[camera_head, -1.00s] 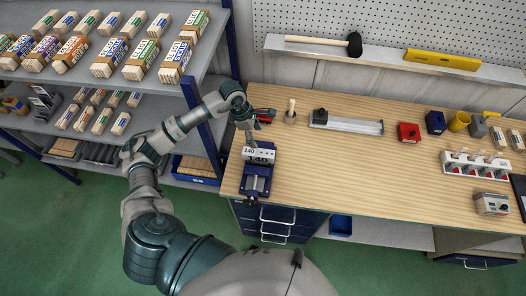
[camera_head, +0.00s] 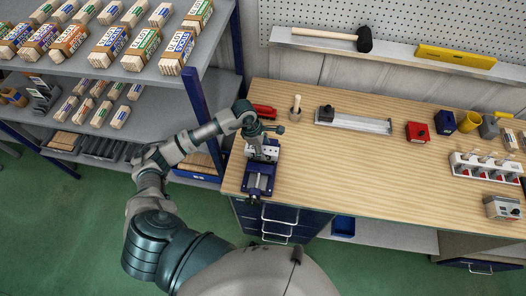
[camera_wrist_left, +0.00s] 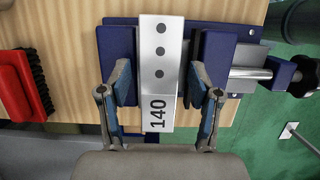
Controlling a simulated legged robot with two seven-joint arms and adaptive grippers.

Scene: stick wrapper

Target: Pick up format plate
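The format plate (camera_wrist_left: 160,75) is a pale metal strip with three dark holes and the number 140. It sits between the blue jaws of a vise (camera_wrist_left: 118,45) on the workbench. In the head view the plate (camera_head: 270,152) is partly hidden by my left gripper (camera_head: 262,150), which is over the vise (camera_head: 259,180). In the left wrist view my left gripper (camera_wrist_left: 161,92) is open. Its fingers are on both sides of the plate, with a visible gap on each side. My right gripper is not in view.
A red brush (camera_wrist_left: 22,85) lies left of the vise in the wrist view. A wooden-handled tool (camera_head: 296,105) and a metal rail fixture (camera_head: 352,121) stand further right on the bench. A shelf (camera_head: 150,78) with wrapped stick bundles is at left. The middle bench is clear.

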